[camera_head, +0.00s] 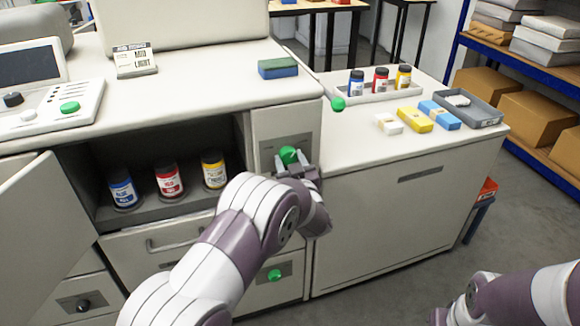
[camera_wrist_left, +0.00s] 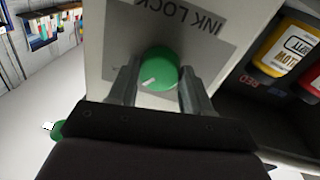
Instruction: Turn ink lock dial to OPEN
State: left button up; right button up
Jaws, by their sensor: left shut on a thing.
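The ink lock dial is a round green knob (camera_head: 288,155) on a grey plate on the cabinet front, right of the open ink compartment. In the left wrist view the dial (camera_wrist_left: 159,70) has a white pointer mark, and the plate (camera_wrist_left: 205,30) reads INK LOCK, upside down. My left gripper (camera_head: 292,163) has its two fingers on either side of the dial and is shut on it. In the wrist view the fingers (camera_wrist_left: 157,86) flank the dial. Any OPEN marking is not legible. My right arm (camera_head: 510,300) shows at the bottom right; its gripper is mostly cut off.
The open compartment (camera_head: 90,190) holds blue, red and yellow ink cans (camera_head: 168,180). An open door (camera_head: 45,215) stands at the left. Another green knob (camera_head: 338,104) sits at the counter corner, and one (camera_head: 274,275) is lower down. A drawer handle (camera_head: 175,243) protrudes below the compartment.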

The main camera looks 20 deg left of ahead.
pick_arm(q)
jog(key=n+b, duration=0.5)
jog(key=n+y+b, duration=0.1)
jog(key=n+b, duration=0.3)
jog(key=f+n+b, duration=0.1)
jog(key=n+b, duration=0.4)
jog(key=shift+w+d+n+y+b, duration=0.1)
jog(key=shift+d+n+y+b, duration=0.05)
jog(key=shift+n+y+b, duration=0.2)
jog(key=n+b, duration=0.2)
jog(key=shift+r+n+b, duration=0.15)
jog(key=shift+n+b, duration=0.2)
jog(key=shift+r+n+b, duration=0.15)
jog(key=shift+n+b, duration=0.35)
jog(key=shift+n, duration=0.2)
jog(key=o, duration=1)
jog(key=shift+o, duration=0.2)
jog(key=shift+r, duration=0.1)
